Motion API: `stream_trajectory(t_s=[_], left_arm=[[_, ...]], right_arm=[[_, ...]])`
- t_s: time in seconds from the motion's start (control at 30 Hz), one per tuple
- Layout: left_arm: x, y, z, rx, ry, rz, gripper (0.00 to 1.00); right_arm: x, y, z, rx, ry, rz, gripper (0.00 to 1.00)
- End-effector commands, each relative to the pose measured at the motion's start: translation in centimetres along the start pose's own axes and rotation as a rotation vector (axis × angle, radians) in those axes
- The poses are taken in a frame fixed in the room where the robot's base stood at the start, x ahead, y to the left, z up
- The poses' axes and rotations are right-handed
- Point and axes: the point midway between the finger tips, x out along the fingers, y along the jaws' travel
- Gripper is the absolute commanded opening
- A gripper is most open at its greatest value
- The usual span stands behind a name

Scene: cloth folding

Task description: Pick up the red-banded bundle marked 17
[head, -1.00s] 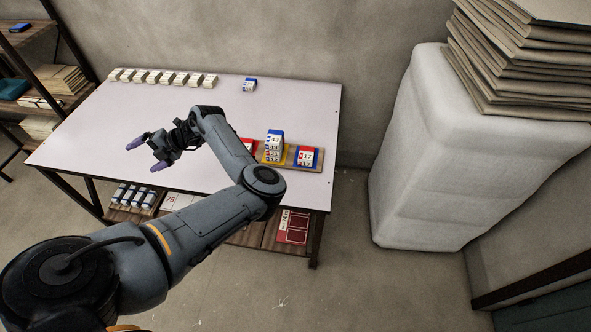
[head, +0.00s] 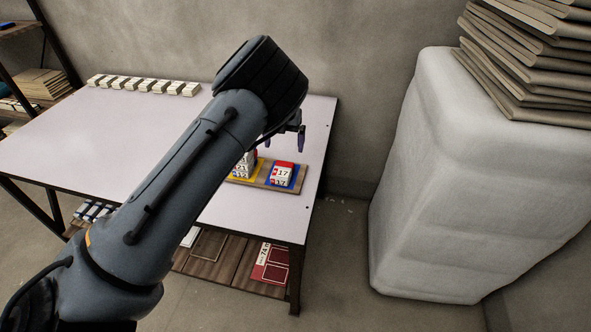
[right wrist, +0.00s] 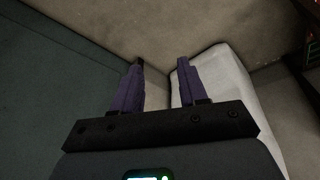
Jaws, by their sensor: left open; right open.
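The red-banded bundle marked 17 (head: 283,171) sits on a blue pad at the right end of a wooden board on the table, in the head view. Part of a second label shows just below it. My left gripper (head: 285,139) is open and empty, a little above and beyond the bundle, apart from it. My left arm hides part of the gripper. My right gripper (right wrist: 161,62) is open and empty in the right wrist view, facing bare wall and a white block; no bundle shows there.
A stack of marked bundles (head: 244,167) on a yellow pad stands left of it, partly hidden by my arm. Small white bundles (head: 145,85) line the table's back edge. The white table (head: 90,130) is clear at left. A tall white block (head: 440,180) stands right.

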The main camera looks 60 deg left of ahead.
Motion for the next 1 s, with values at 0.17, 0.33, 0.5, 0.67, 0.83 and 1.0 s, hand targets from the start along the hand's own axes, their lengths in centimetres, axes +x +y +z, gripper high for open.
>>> stream_trajectory(t_s=[0.17,0.33,0.5,0.67,0.83,1.0], left_arm=[[2.6,0.1,-0.1,-0.002,0.002,0.001,0.96],[4.6,0.1,-0.1,-0.002,0.001,0.001,0.96],[5.4,0.1,-0.1,-0.001,0.0,0.0,0.96],[7.0,0.1,-0.2,-0.001,0.002,0.001,0.96],[9.2,0.1,-0.2,-0.002,0.001,0.001,0.96],[10.2,0.0,-0.2,-0.001,0.002,0.0,0.96]], right_arm=[[1.5,-0.3,2.1,0.0,-0.038,-0.006,0.43],[2.3,-0.4,2.6,0.0,-0.046,-0.008,0.43],[2.5,-0.3,2.1,0.0,-0.032,-0.005,0.43],[3.6,-0.4,2.4,0.0,-0.03,-0.005,0.43],[4.9,-0.4,2.9,0.0,-0.031,-0.005,0.43],[5.3,-0.5,3.1,0.0,-0.032,-0.005,0.43]])
